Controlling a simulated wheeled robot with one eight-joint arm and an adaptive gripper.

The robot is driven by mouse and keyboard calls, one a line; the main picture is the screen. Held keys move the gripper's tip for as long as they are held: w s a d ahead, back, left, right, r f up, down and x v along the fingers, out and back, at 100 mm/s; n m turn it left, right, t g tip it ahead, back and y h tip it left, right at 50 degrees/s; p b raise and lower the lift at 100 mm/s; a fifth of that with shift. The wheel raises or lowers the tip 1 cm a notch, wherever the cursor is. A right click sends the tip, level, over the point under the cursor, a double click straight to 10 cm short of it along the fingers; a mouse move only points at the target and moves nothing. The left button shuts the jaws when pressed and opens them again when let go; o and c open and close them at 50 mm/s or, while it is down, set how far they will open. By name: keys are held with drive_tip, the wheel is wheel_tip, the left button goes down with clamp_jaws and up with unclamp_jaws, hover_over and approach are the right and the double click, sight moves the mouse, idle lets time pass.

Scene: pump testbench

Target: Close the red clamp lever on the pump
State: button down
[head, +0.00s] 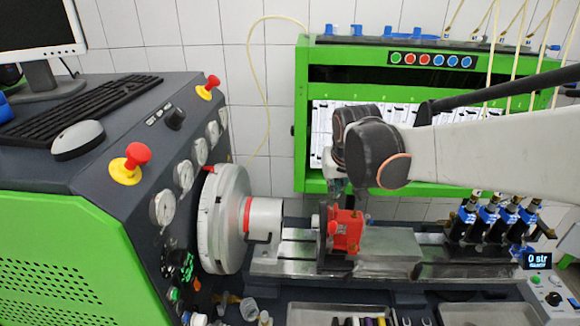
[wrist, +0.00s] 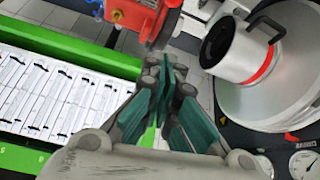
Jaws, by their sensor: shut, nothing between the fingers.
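A red clamp assembly (head: 346,232) stands upright on the metal bench rail, beside a grey block. In the wrist view the red clamp (wrist: 137,14) is at the top, partly cut off by the frame edge. I cannot tell which part of it is the lever or how far it is turned. My gripper (wrist: 168,64) has its fingers together with nothing between them, and its tips overlap the clamp's lower edge in that view. In the head view my gripper (head: 334,180) is just above the clamp, partly hidden by my arm; contact is not clear.
A large silver disc (head: 226,220) with a hub (head: 265,220) stands left of the clamp. Several injectors (head: 490,220) stand at the right. A green-framed rack (head: 300,110) is behind, and a console (head: 100,180) fills the left. Trays with small parts (head: 370,312) lie in front.

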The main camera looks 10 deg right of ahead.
sight(331, 235)
drive_tip(key=b+x, duration=0.1)
drive_tip(key=x, duration=0.9)
drive_tip(key=shift+f, duration=0.1)
drive_tip(key=s, duration=0.3)
drive_tip(key=shift+s+f, duration=0.25)
drive_tip(key=shift+s, duration=0.15)
drive_tip(key=shift+s, duration=0.1)
